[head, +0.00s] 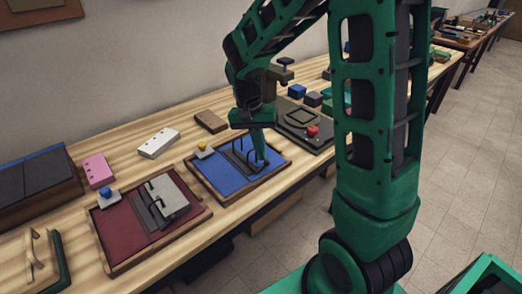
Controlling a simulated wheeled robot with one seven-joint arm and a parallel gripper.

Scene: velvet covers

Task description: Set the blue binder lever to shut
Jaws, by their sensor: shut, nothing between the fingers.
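The blue binder (215,179) lies open on the wooden bench, with a brown rim and blue lining. Dark metal rings (240,153) stand on its spine strip. A pale block with a yellow knob (201,147) sits at its back left corner. My green gripper (262,163) points down over the right part of the binder, close to the rings. It is shut and empty. I cannot tell whether it touches the binder. The binder's lever is not clear: it is small and partly hidden by my gripper, so its position cannot be told.
A red-lined binder (117,229) with a grey clip lies to the left. Pink (98,170) and white (158,143) blocks and a brown block (210,121) stand behind. A dark board with a red knob (312,131) lies to the right. My arm hides part of the bench.

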